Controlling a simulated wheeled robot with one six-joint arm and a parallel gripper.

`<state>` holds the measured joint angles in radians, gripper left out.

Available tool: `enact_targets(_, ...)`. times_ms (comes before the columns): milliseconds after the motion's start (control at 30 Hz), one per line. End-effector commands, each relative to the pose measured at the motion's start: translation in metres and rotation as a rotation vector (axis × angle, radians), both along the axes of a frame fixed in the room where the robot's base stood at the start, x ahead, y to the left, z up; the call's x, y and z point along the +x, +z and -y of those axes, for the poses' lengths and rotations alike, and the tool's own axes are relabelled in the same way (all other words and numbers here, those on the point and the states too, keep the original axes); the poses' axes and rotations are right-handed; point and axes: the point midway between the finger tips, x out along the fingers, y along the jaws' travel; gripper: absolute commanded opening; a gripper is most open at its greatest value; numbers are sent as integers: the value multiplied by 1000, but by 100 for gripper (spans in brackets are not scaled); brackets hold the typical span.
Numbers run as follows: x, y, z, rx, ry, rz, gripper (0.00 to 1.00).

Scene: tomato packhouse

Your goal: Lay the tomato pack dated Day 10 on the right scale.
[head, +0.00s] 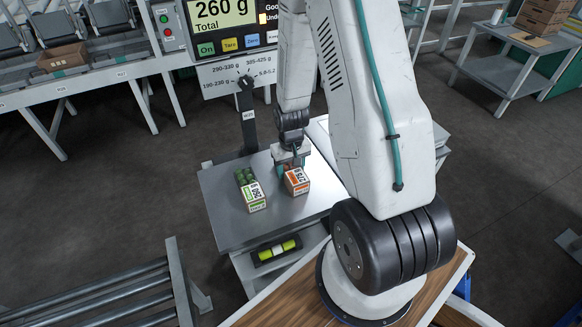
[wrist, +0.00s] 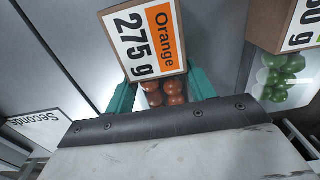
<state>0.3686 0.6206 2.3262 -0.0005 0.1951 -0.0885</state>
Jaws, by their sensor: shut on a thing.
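My gripper (head: 292,160) is shut on a tomato pack with an orange label reading 275 g (head: 297,181). In the wrist view the pack (wrist: 148,40) sits between the green fingers, with red tomatoes showing. In the head view it is over the right part of a grey scale plate (head: 222,214); whether it touches the plate I cannot tell. A green-label pack (head: 252,196) with green tomatoes stands on the plate to its left, apart from it. It also shows at the right of the wrist view (wrist: 284,80). I can read no day date on either pack.
The scale display (head: 222,14) reads 260 g Total. A sign reading Seconds (wrist: 48,128) shows in the wrist view. A roller rack (head: 95,298) is at the lower left. My arm hides the area right of the plate.

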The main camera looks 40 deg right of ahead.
Motion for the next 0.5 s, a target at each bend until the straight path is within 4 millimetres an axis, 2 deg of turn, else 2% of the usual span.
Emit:
enact_targets(67, 0, -1, 0, 0, 0, 0, 24)
enact_targets(100, 0, -1, 0, 0, 0, 1, 63)
enact_targets(167, 0, -1, 0, 0, 0, 1, 79)
enact_targets(500, 0, 2, 0, 0, 0, 1, 80)
